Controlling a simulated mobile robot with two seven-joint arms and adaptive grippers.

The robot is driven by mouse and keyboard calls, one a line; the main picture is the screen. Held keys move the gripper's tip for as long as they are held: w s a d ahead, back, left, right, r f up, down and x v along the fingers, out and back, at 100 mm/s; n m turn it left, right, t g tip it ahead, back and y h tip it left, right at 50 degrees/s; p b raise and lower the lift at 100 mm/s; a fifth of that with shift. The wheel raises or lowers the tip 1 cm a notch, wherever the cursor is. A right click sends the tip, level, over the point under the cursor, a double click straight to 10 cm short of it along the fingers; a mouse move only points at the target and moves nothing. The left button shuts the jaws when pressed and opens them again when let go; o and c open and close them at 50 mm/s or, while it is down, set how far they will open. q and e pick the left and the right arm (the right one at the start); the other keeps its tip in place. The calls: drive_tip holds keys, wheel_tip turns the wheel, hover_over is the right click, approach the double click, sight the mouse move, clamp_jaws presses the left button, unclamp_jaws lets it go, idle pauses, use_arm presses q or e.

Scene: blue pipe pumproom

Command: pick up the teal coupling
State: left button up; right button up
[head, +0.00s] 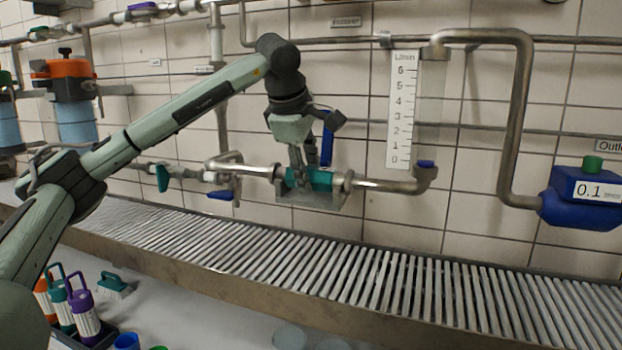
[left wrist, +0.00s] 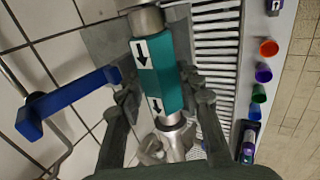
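The teal coupling (head: 320,181) sits in line between two metal pipe ends, above a small grey bracket tray (head: 312,199) on the tiled wall. In the left wrist view the coupling (left wrist: 163,72) has white labels with black arrows. My left gripper (head: 298,182) reaches down over it from above. In the left wrist view its two fingers (left wrist: 160,88) stand one on each side of the coupling, very close to its sides. Whether they press on it cannot be told. The fingers hide part of the coupling in the head view. My right gripper is not in view.
A blue valve handle (head: 327,141) stands up just behind the gripper. A flow gauge (head: 403,110) and a blue meter (head: 582,198) are to the right. A slatted rack (head: 400,282) runs below. Coloured bottles (head: 82,312) stand at lower left.

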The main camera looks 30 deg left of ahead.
use_arm(q)
clamp_jaws()
drive_tip(key=shift+r, duration=0.1)
